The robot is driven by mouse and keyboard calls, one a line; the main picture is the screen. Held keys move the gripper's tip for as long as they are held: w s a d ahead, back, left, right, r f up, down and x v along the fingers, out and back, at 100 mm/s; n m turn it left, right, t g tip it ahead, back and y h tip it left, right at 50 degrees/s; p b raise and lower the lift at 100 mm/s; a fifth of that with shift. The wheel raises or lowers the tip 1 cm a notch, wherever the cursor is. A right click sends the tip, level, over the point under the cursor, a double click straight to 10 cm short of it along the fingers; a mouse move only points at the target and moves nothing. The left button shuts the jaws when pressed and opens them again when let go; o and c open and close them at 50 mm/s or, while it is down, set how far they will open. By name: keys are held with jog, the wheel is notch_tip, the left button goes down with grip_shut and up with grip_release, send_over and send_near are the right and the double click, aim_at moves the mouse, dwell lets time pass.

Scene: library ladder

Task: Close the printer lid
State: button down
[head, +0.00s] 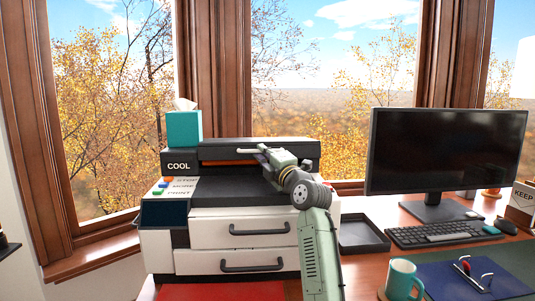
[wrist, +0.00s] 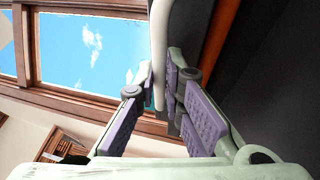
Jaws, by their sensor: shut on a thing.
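The printer (head: 178,238) stands on the desk, with a white front, two drawers and a black upper part marked COOL. Its dark lid (head: 225,143) is at the top, with an orange strip showing beneath; how far it is open I cannot tell. My gripper (head: 262,152) reaches the top of the printer from the right and partly covers it. In the wrist view my gripper (wrist: 165,88) has its purple pads closed around a pale rounded bar (wrist: 159,35), which seems part of the lid. A dark surface and an orange strip are beside it.
A teal tissue box (head: 184,129) stands on the printer's left top. To the right are a black tray (head: 362,236), a monitor (head: 445,150), a keyboard (head: 445,234) and a teal mug (head: 402,278). Windows (head: 110,100) stand close behind.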

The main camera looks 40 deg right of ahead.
jog(key=shift+f, duration=0.35)
jog(key=c, duration=2)
grip_release()
jog(key=shift+o, duration=0.2)
jog(key=shift+s, duration=0.1)
jog(key=v, duration=1.1)
jog(key=shift+s, duration=0.4)
jog(key=shift+c, duration=0.4)
